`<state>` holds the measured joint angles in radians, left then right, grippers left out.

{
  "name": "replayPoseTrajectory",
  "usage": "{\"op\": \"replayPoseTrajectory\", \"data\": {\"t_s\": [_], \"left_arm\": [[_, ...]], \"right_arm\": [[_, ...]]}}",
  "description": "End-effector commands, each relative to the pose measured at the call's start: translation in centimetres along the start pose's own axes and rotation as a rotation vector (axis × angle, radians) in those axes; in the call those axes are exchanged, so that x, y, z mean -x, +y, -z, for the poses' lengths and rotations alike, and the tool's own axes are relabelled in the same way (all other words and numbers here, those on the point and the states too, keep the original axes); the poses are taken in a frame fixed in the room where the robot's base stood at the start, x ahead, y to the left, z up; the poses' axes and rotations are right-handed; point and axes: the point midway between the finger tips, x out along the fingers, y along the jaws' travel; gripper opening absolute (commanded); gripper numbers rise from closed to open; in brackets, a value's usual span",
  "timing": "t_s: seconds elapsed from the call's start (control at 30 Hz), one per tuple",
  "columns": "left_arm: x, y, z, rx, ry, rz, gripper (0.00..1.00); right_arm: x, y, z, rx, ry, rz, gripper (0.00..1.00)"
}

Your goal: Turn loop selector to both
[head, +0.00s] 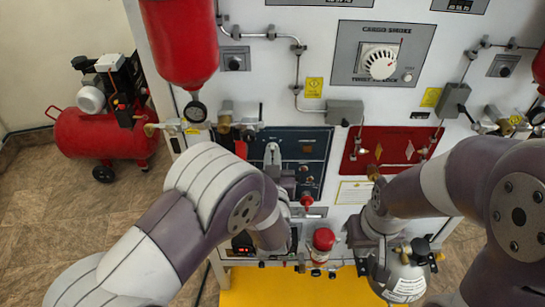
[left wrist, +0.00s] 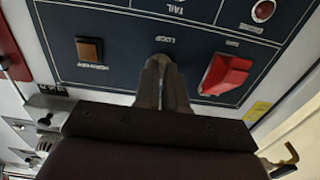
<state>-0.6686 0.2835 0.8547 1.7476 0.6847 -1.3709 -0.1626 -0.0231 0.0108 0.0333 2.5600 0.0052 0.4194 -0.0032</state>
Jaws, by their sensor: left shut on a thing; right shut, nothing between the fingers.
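In the left wrist view, the dark blue panel (left wrist: 120,65) fills the picture, with its lettering upside down. My left gripper (left wrist: 162,85) is shut in front of the panel, just by the word LOOP. The loop selector is hidden between and behind the fingers, so its setting cannot be read.
An amber square button (left wrist: 89,49) and a red switch (left wrist: 226,74) flank the left fingers. A red lamp (left wrist: 263,11) sits at the corner. A red panel (head: 390,148) is right of the blue one. A white cylinder (head: 405,284) stands by the right gripper. A red compressor (head: 85,135) is far left.

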Motion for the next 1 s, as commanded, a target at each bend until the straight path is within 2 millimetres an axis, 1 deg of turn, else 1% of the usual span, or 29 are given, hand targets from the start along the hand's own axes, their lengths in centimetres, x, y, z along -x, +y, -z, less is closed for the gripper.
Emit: {"op": "replayPoseTrajectory", "data": {"t_s": [0.17, 0.2, 0.27, 0.3, 0.57, 0.67, 0.77, 1.0], "left_arm": [[0.0, 0.0, 0.0, 0.001, -0.001, 0.0, 0.0], [0.0, 0.0, 0.0, 0.001, -0.001, 0.0, 0.13], [0.0, 0.0, 0.0, 0.001, 0.0, 0.0, 0.33], [0.0, 0.0, 0.0, 0.001, 0.0, 0.0, 0.36], [0.1, 0.0, 0.0, 0.002, 0.0, 0.0, 0.36], [0.7, 0.1, -0.1, 0.003, 0.001, -0.002, 0.36], [2.4, 0.1, -0.3, 0.002, 0.0, -0.004, 0.36], [8.7, 0.2, -0.4, 0.002, 0.0, -0.007, 0.36]], "right_arm": [[0.0, 0.0, 0.0, 0.0, 0.0, 0.0, 0.0], [0.0, 0.0, 0.0, 0.0, 0.0, 0.0, 0.0], [0.0, 0.0, 0.0, 0.0, 0.0, 0.0, 0.0], [0.0, 0.0, 0.0, 0.0, 0.0, 0.0, 0.0], [0.0, 0.0, 0.0, 0.0, 0.0, 0.0, 0.0], [-0.3, 0.0, 0.0, 0.0, 0.0, 0.0, 0.0], [-1.0, 0.0, -0.1, 0.0, 0.0, 0.0, 0.0], [-2.7, 0.0, -0.3, 0.0, 0.0, 0.0, 0.0]]}}
